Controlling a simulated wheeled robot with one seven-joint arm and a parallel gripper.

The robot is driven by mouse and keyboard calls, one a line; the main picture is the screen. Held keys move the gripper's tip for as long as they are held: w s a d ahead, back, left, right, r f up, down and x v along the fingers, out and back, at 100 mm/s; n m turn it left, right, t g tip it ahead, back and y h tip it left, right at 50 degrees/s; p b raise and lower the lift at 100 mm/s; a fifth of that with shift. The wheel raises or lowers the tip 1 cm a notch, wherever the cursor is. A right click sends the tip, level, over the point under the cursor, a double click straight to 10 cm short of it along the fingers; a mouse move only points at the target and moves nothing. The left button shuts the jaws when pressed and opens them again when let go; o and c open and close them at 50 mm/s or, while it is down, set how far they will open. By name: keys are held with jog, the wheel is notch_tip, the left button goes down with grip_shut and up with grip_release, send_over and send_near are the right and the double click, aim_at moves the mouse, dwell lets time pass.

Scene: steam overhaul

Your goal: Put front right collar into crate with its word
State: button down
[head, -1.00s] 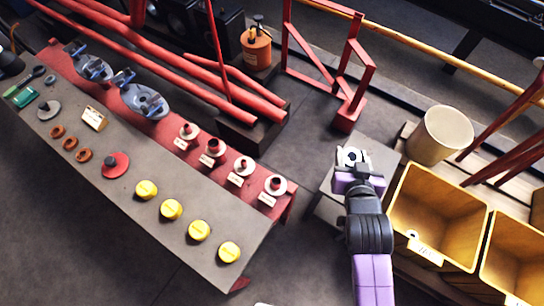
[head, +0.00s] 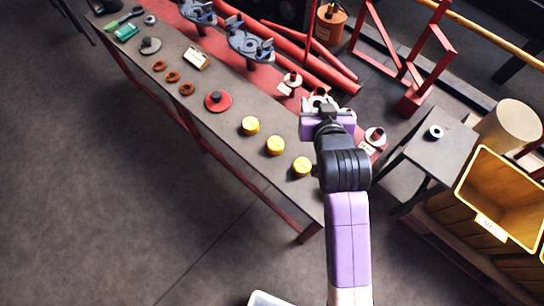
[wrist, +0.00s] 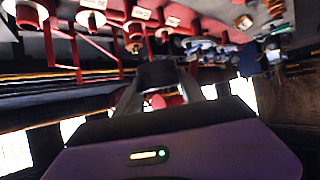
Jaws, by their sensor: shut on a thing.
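My gripper (head: 322,103) is over the red shelf behind the workbench, among a row of red stubs with pale round flanges. One flanged stub (head: 291,82) stands to its left and another flanged stub (head: 375,137) to its right. In the wrist view the fingers are shut on a dark part (wrist: 158,75), with red showing below it; I cannot tell exactly what it is. A small dark ring (head: 436,132) lies on the grey stand. A yellow-walled crate (head: 490,222) with a word label stands at right; its word is too small to read surely.
The workbench (head: 215,122) bears yellow caps (head: 275,145), orange rings (head: 172,76) and a red disc (head: 217,100). The grey stand (head: 410,150) and a beige bin (head: 510,127) are at right. The floor at left is clear.

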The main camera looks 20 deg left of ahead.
jog(key=s+f, duration=0.1)
jog(key=b, duration=0.2)
send_over(304, 151)
notch_tip(304, 151, down, 15)
jog(key=shift+a+r, duration=0.1)
jog(key=shift+r, duration=0.05)
jog(key=shift+f+b, duration=0.6)
jog(key=shift+f, duration=1.9)
jog(key=shift+f, duration=0.2)
jog(key=c, duration=0.7)
grip_release()
jog(key=shift+r, duration=0.1)
